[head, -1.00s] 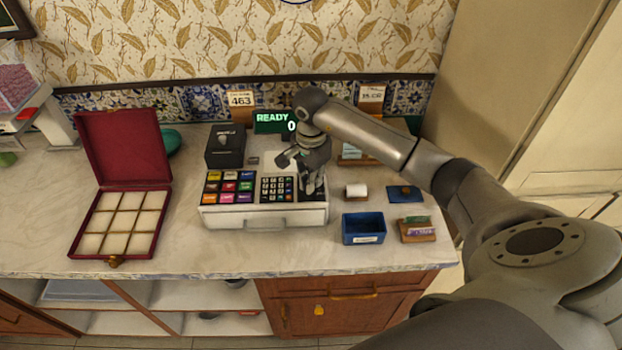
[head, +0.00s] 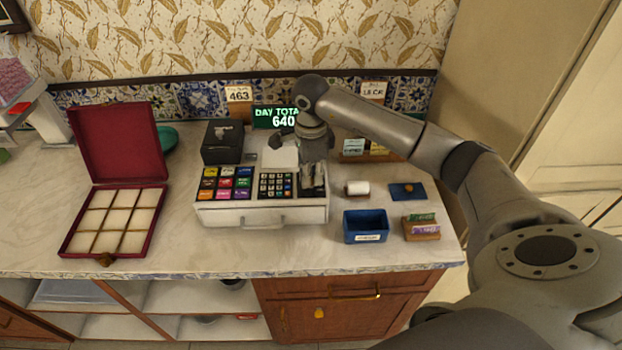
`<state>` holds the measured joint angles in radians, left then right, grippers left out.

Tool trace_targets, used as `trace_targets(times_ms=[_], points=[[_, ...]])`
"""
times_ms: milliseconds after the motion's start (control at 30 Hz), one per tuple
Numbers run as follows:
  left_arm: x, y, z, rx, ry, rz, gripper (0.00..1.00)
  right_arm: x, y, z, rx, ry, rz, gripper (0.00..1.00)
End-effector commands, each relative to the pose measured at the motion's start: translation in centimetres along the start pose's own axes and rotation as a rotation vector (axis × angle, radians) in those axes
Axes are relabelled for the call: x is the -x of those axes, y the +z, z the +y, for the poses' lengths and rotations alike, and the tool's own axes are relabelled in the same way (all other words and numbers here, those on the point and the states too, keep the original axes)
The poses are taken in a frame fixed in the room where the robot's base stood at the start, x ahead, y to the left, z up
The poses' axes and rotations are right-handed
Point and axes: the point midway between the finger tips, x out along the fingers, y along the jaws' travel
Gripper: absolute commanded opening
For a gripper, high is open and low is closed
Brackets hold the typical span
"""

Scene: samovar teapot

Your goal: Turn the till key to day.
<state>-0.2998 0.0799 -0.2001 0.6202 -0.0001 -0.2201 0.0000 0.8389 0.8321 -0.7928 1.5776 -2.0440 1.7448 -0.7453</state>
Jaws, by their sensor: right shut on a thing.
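The till (head: 235,213) stands on the counter with coloured keys at its left and a dark number pad (head: 276,186) at its middle. Its green display (head: 276,117) reads "DAY TOTA" and 640. My right gripper (head: 313,185) points down at the right part of the till, just right of the number pad. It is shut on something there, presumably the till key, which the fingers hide. My left gripper is not in view.
An open red box (head: 74,222) with a grid of compartments lies at the left. A black box (head: 222,142) stands behind the till. A blue tray (head: 365,226), a paper roll (head: 357,188), a blue lid (head: 407,191) and a small card holder (head: 421,228) lie right of the till.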

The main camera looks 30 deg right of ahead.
Motion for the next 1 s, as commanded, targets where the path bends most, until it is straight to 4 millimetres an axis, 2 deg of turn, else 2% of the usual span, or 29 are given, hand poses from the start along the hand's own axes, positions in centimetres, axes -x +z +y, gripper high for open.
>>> trace_targets(times_ms=[400, 1000], points=[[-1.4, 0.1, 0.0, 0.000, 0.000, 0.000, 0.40, -0.1, 0.0, 0.0, -0.216, -0.001, 0.000, 0.00], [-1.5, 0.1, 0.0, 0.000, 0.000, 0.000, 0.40, 0.0, 0.0, 0.0, -0.257, 0.001, 0.000, 0.00]])
